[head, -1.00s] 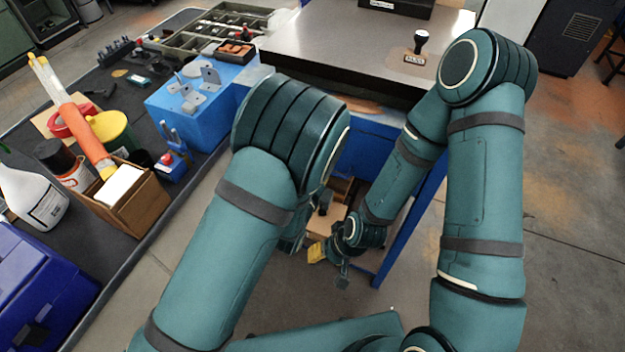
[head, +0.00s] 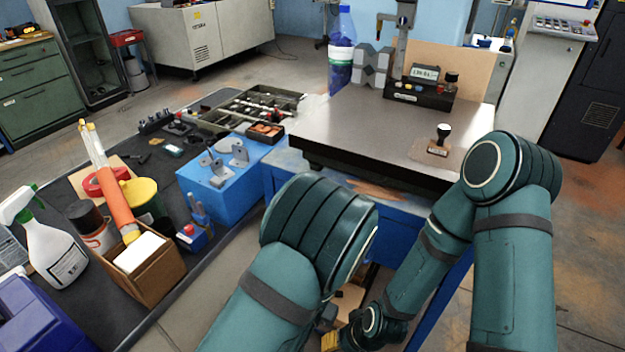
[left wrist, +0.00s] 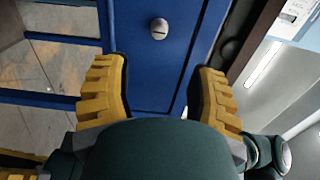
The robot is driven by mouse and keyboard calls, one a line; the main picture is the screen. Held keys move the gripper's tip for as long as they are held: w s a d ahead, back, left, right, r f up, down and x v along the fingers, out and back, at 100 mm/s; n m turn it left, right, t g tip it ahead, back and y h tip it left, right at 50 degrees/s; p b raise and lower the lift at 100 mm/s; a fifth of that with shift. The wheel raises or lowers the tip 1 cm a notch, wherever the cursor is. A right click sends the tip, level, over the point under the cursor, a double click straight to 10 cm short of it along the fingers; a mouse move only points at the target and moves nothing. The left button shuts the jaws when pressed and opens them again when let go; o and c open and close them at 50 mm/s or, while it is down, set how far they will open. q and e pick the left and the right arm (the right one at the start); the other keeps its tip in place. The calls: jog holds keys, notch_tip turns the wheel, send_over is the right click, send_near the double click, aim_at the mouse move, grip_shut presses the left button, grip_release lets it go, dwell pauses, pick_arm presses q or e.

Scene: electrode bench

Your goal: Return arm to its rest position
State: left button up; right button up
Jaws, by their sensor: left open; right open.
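My two teal arms reach forward from the bottom of the head view, with bent joints near the front of the steel-topped table (head: 370,130). My right gripper (head: 331,341) shows only in part at the bottom edge, low beside the blue table frame, with a yellow finger pad visible. It is open, and I see nothing held. My left gripper is hidden in the head view. In the left wrist view my left gripper (left wrist: 160,75) has its two yellow fingers spread wide with nothing between them. They point toward a blue panel (left wrist: 150,80) with a round silver lock.
At left, a dark bench holds a spray bottle (head: 52,240), a cardboard box (head: 150,272) and a blue block (head: 225,185). The table bears a stamp (head: 440,140), a water bottle (head: 341,55) and a meter (head: 422,85). Open floor lies at right.

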pick_arm(q)
jog(key=a+f+n+g+y, duration=0.5)
jog(key=a+f+n+y, duration=0.1)
jog(key=a+f+n, duration=0.5)
jog(key=s+a+f+n+g, duration=0.5)
jog(key=s+n+g, duration=0.3)
jog(key=n, duration=0.7)
jog(key=shift+s+a+f, duration=0.2)
jog(key=shift+s+a, duration=0.7)
jog(key=shift+s, duration=0.05)
